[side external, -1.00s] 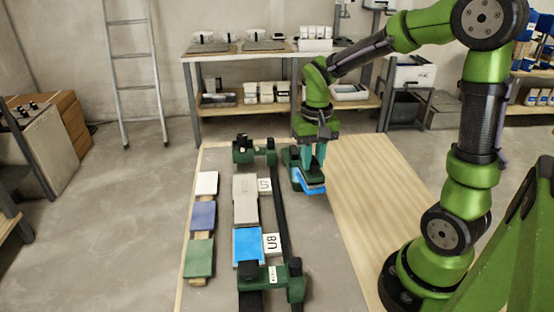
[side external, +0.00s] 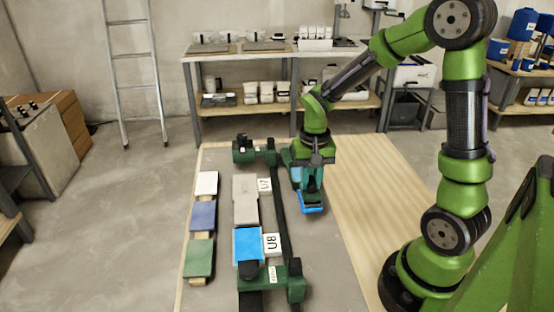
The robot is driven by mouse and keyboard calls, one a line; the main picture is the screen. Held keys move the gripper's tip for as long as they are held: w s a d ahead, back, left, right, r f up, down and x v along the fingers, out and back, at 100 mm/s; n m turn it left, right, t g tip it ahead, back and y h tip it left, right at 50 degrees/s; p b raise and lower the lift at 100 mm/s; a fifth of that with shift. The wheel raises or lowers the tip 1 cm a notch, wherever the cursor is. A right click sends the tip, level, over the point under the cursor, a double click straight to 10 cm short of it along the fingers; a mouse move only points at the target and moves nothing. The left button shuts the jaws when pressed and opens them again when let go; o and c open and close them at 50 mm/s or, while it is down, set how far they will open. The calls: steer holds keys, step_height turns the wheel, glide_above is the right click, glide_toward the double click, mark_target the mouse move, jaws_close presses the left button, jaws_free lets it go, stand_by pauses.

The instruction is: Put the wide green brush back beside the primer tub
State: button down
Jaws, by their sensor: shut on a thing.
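My gripper (side external: 312,182) is shut on a wide green brush (side external: 311,197), which shows as a dark green piece with a bright blue lower edge. The fingers cover part of it. It is close to the bench surface, and I cannot tell whether it touches it. A green tub-like thing with pale blue in it (side external: 296,174), likely the primer tub, stands just left of and behind my gripper, which partly hides it.
A dark rail with green end clamps (side external: 291,281) runs along the bench left of my gripper. White, blue and green sample tiles (side external: 203,214) lie further left. The bench's right side (side external: 365,180) is clear.

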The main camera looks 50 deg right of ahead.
steer(key=shift+f, duration=1.55)
steer(key=c, duration=0.6)
jaws_free()
steer(key=shift+o, duration=0.2)
steer(key=shift+r, duration=4.05)
steer(key=s+a+r+n+t+y, duration=0.2)
steer(key=s+a+r+n+t, duration=0.3)
steer(key=a+r, duration=0.5)
steer(key=shift+s+r+t, duration=0.75)
steer(key=shift+s+t, duration=0.35)
steer(key=shift+s, duration=0.65)
